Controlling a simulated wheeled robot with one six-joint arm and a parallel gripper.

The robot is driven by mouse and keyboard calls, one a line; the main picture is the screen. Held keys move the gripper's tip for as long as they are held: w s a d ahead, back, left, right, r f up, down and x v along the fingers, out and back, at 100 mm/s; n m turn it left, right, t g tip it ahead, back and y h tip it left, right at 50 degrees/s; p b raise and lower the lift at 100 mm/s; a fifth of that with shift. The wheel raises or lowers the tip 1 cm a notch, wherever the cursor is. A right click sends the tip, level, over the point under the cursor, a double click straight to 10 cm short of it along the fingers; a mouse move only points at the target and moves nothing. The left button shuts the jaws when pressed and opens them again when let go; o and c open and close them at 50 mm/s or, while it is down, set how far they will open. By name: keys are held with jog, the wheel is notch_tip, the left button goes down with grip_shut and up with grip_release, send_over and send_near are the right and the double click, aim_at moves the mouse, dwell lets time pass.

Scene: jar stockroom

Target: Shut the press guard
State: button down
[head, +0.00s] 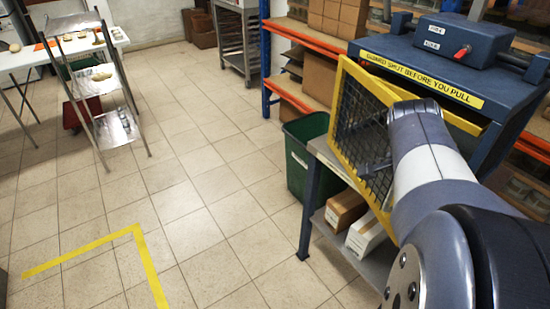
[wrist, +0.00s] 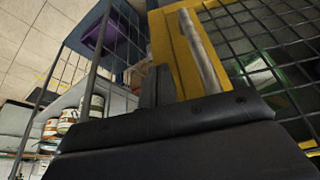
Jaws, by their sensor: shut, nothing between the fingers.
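The press (head: 430,55) is a dark blue machine on a bench at the right of the head view. Its yellow label reads "GUARD SHUT BEFORE YOU PULL". The press guard (head: 362,125), a yellow frame with dark mesh, stands swung out from the press front, open. In the wrist view its yellow frame (wrist: 168,45) and mesh are close, with a grey metal bar handle (wrist: 203,52) on the frame. My gripper (wrist: 157,87) is shut and empty, just left of that handle. I cannot tell whether it touches the guard.
A green bin (head: 303,165) stands left of the bench. Boxes (head: 346,210) sit on the bench's lower shelf. Orange-and-blue racking (head: 305,38) is behind. A small wheeled rack (head: 90,85) stands at the left. The tiled floor between is clear, with yellow tape (head: 145,255).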

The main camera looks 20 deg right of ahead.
jog(key=w+d+n+t+p, duration=0.1)
jog(key=d+n+p, duration=0.2)
jog(key=d, duration=1.1)
jog(key=shift+w+d+r+n+t, duration=0.15)
jog(key=shift+w+n+t, duration=0.2)
jog(key=shift+n, duration=0.15)
